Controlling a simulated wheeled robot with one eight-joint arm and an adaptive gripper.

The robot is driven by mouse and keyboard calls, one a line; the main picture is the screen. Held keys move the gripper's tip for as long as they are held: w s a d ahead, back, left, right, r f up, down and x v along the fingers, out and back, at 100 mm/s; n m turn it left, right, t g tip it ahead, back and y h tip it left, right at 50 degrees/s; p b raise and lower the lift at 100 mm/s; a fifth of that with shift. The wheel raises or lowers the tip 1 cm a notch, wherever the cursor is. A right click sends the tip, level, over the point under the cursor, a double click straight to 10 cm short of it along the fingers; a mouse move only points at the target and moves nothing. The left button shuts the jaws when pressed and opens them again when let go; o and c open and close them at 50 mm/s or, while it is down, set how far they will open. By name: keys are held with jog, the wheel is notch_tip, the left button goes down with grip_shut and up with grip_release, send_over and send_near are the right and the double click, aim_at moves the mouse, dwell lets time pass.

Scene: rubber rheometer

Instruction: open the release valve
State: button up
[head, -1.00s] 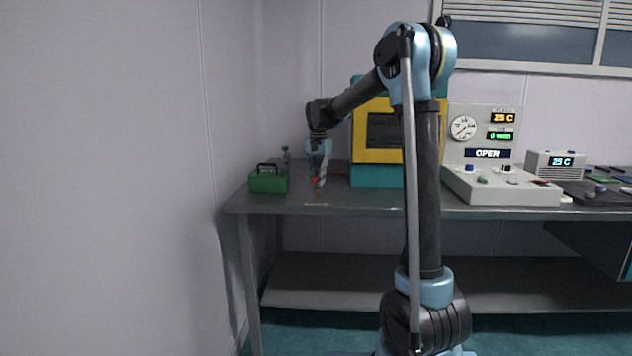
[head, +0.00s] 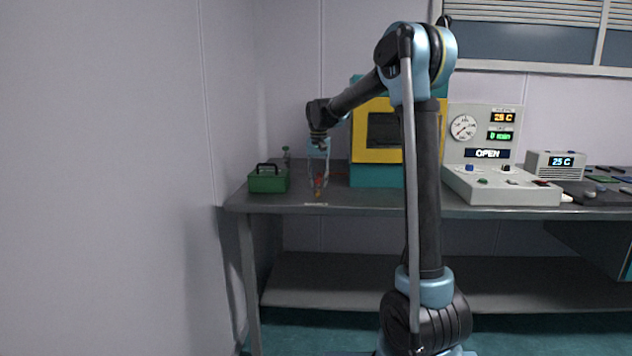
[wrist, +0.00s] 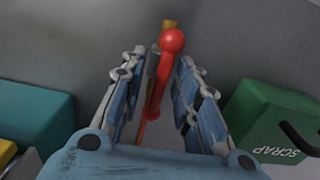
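The release valve (wrist: 156,92) has a red handle ending in a round red ball, with a brass-coloured part beyond it in the wrist view. In the head view the valve (head: 318,193) is small, near the table's front left. My gripper (wrist: 163,58) is open, with its two fingers on either side of the red handle and a visible gap at each side. In the head view my gripper (head: 318,182) points down over the valve. The lower part of the valve is partly hidden.
A green SCRAP box (head: 268,181) stands close left of the valve. The teal and yellow machine (head: 375,175) stands to the right. A control console (head: 505,186) with an OPEN display is further right. A pale label (head: 316,204) lies at the table's front edge.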

aim_at(319, 176)
notch_tip(319, 176, up, 12)
dwell(0.8)
